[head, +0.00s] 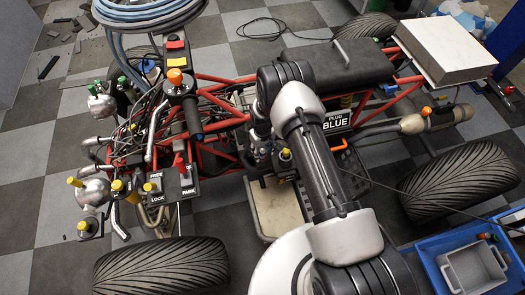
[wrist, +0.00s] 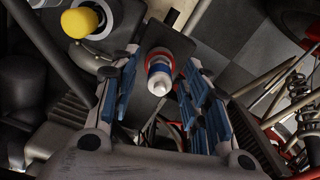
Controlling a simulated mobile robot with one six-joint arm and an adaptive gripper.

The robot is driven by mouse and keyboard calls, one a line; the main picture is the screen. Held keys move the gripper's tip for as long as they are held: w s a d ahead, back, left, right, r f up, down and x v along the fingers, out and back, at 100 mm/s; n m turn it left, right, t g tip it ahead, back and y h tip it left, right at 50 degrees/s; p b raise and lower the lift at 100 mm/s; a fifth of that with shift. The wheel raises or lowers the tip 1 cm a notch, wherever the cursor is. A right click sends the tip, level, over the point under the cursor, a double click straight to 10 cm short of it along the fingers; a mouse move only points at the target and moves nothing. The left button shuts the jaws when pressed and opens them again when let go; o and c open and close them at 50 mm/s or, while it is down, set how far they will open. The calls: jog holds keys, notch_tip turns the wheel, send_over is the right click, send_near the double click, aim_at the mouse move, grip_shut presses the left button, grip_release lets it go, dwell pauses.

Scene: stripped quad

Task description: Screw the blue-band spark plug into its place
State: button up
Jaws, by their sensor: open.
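My gripper is open, with one blue-padded finger on each side of the plug and visible gaps between. I cannot tell how deep the plug lies between the pads. In the head view, my arm covers much of the middle of the quad, and the plug cannot be made out. A sign reading "PLUG BLUE" (head: 335,122) stands just right of my arm.
A yellow knob (wrist: 80,18) is close to the left finger in the wrist view. Red frame tubes (head: 225,95), cables and levers crowd the quad left of my arm. A blue crate (head: 470,262) holding a grey bin stands at the lower right.

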notch_tip(320, 180, up, 12)
dwell(0.4)
dwell(0.4)
notch_tip(320, 180, up, 13)
jog(key=m+t, duration=0.1)
send_over(263, 150)
jog(key=d, duration=0.2)
notch_tip(263, 150, up, 10)
jog(key=s+d, duration=0.2)
jog(key=s+d+r+m+t, duration=0.2)
jog(key=s+d+r, duration=0.2)
jog(key=s+r, duration=0.75)
jog(key=s+d+r+m, duration=0.1)
jog(key=s+r, duration=0.1)
jog(key=s, duration=0.6)
jog(key=s+d+r+m+t, duration=0.1)
jog(key=s+r, duration=0.2)
jog(key=s, duration=0.5)
jog(key=shift+s+d+r+t, duration=0.15)
jog(key=shift+d+r+t, duration=0.15)
jog(key=shift+d, duration=0.1)
jog(key=shift+c, duration=0.3)
